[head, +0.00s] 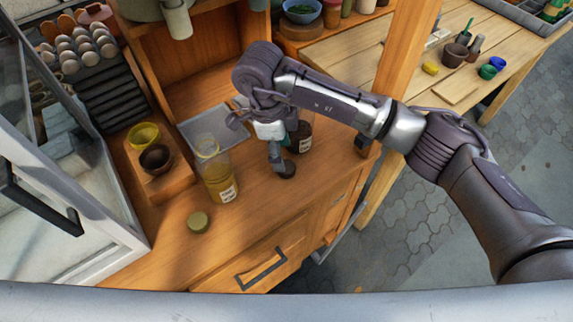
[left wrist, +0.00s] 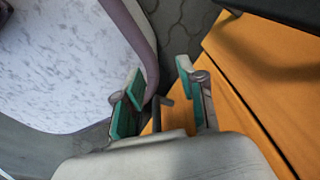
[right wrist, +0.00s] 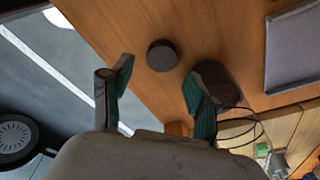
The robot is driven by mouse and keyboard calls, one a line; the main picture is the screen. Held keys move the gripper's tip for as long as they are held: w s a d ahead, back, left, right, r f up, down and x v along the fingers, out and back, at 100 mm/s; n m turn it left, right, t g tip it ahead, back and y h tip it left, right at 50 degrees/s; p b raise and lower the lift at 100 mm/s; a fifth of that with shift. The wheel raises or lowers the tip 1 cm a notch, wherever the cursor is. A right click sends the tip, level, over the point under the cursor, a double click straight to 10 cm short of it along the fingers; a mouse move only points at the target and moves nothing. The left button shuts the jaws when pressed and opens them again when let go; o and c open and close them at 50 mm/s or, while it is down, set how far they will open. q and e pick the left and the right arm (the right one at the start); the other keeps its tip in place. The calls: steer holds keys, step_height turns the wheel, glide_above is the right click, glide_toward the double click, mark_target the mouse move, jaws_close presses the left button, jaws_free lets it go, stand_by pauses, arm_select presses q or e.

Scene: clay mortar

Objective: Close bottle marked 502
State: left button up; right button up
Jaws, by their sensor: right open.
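A dark jar (head: 302,138) with a white label stands on the wooden counter, partly behind my right gripper (head: 281,152). A dark round lid (head: 288,170) lies on the counter in front of it. A clear bottle of yellowish contents (head: 220,184) stands to the left, with an olive lid (head: 198,222) lying nearby. The label numbers are too small to read. In the right wrist view, my open, empty gripper (right wrist: 160,78) has the dark lid (right wrist: 162,55) beyond its fingertips and the jar (right wrist: 221,86) partly behind one finger. My left gripper (left wrist: 162,85) is open, away from the bottles.
A wooden block (head: 160,177) holds a yellow bowl (head: 144,135) and a dark bowl (head: 156,158). A grey tray (head: 190,130) lies behind the bottle. A glass-door cabinet (head: 60,170) bounds the left. The counter front is mostly clear above a drawer handle (head: 261,268).

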mark_target(287, 167)
steer(key=shift+f, duration=0.1)
steer(key=f, duration=0.2)
steer(key=d+f+p, duration=0.1)
steer(key=f, duration=0.1)
steer(key=shift+f+p, duration=0.3)
steer(key=shift+f, duration=0.25)
arm_select(q)
steer(key=shift+s+r, duration=0.65)
steer(key=shift+r, duration=0.1)
arm_select(e)
steer(key=shift+w, duration=0.1)
steer(key=c, duration=0.5)
